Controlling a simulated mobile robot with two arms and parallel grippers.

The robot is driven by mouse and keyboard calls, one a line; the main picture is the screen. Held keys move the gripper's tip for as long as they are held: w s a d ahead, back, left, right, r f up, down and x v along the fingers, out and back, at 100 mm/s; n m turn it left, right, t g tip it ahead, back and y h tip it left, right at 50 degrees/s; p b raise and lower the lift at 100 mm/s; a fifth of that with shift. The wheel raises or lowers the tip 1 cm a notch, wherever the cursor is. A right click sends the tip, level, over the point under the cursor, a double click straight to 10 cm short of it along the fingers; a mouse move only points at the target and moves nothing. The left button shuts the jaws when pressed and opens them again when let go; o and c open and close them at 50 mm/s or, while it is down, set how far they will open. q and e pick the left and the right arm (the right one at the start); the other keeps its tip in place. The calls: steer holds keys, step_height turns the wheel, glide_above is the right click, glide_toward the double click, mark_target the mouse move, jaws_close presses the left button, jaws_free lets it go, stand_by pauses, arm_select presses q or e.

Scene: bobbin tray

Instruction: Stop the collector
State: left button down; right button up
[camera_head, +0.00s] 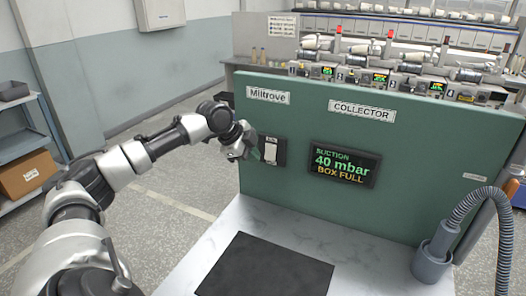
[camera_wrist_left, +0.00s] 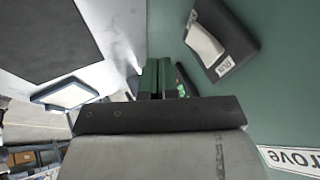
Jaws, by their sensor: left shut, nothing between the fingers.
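The collector is a green panel (camera_head: 300,206) labelled "COLLECTOR". Its display (camera_head: 345,164) reads "SUCTION 40 mbar BOX FULL". A switch with a white rocker on a black plate (camera_head: 271,151) is left of the display; it also shows in the left wrist view (camera_wrist_left: 205,42). My left gripper (camera_head: 252,153) is in front of the panel, just left of the switch. In the left wrist view its fingers (camera_wrist_left: 160,78) are shut and empty, beside the switch plate. I cannot tell whether they touch the panel. My right gripper is out of view.
A light worktop with a black mat (camera_head: 265,267) lies before the panel. A grey hose in a cup-like fitting (camera_head: 433,262) stands at the right. A winding machine with bobbins (camera_head: 400,72) is behind the panel. A shelf with a cardboard box (camera_head: 27,174) is at far left.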

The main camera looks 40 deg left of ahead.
mark_target(270, 152)
arm_select(q)
steer(key=w, duration=0.1)
steer(key=w+f+p, duration=0.1)
steer(key=w, duration=0.1)
steer(key=w+f+p, duration=0.1)
steer(key=w, duration=0.1)
steer(key=shift+a+f, duration=0.2)
steer(key=shift+a, duration=0.15)
